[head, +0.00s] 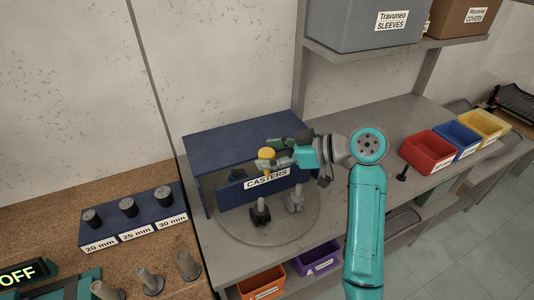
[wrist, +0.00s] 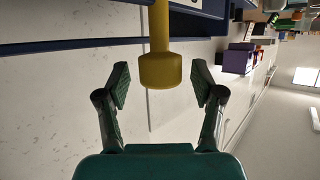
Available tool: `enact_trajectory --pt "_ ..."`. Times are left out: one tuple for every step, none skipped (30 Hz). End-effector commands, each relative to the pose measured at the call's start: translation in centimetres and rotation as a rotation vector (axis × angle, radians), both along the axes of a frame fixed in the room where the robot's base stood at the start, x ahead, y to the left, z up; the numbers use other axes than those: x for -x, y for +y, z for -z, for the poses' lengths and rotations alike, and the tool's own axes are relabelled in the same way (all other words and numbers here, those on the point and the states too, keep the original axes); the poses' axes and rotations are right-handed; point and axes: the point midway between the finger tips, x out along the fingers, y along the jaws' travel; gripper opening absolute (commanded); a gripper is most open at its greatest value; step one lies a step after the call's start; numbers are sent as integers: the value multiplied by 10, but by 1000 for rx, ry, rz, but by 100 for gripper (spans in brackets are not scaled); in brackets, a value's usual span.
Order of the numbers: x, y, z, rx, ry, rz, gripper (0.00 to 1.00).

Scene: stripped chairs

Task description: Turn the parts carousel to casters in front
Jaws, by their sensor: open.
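The parts carousel is a round grey turntable (head: 306,222) with a blue upright panel (head: 232,196) labelled CASTERS, facing the front. A dark caster (head: 260,213) and a lighter grey caster (head: 295,199) stand on the turntable before the panel. A yellow knob (head: 266,154) on a post rises above the panel. It also shows in the wrist view (wrist: 160,70), between the fingertips with gaps at both sides. My gripper (head: 274,161) is open at the knob, and its two fingers (wrist: 161,84) are spread in the wrist view. The turntable's rear is hidden.
A blue cover (head: 235,135) stands over the turntable's back. Left is a blue block (head: 133,219) with size-labelled pegs. Red (head: 428,153), blue and yellow bins stand at the right. Orange (head: 262,284) and purple (head: 318,259) bins sit below. A shelf with boxes hangs above.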

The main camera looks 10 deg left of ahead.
Motion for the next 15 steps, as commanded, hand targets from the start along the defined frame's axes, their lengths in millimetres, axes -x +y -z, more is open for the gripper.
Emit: enact_trajectory --pt "1 -7 -3 -1 -1 3 67" --pt "2 -12 -5 0 -3 3 67" --pt "4 -19 -8 0 -3 3 67" --pt "5 -24 -10 0 -3 3 67" --pt "6 -29 -13 0 -3 4 67" --pt "8 -37 -16 0 -3 3 67" --pt "10 -42 -18 0 -4 3 67" --pt "11 -48 -21 0 -4 4 67" --pt "13 -55 -24 1 -3 3 67" --pt "14 -60 -26 1 -2 2 67" --pt "15 -65 -28 0 -1 4 67" --pt "17 -71 -30 0 -1 4 67" --pt "18 -75 -32 0 -2 1 67" --pt "19 -79 -33 0 -2 1 67" --pt "20 -84 -35 1 -2 2 67"
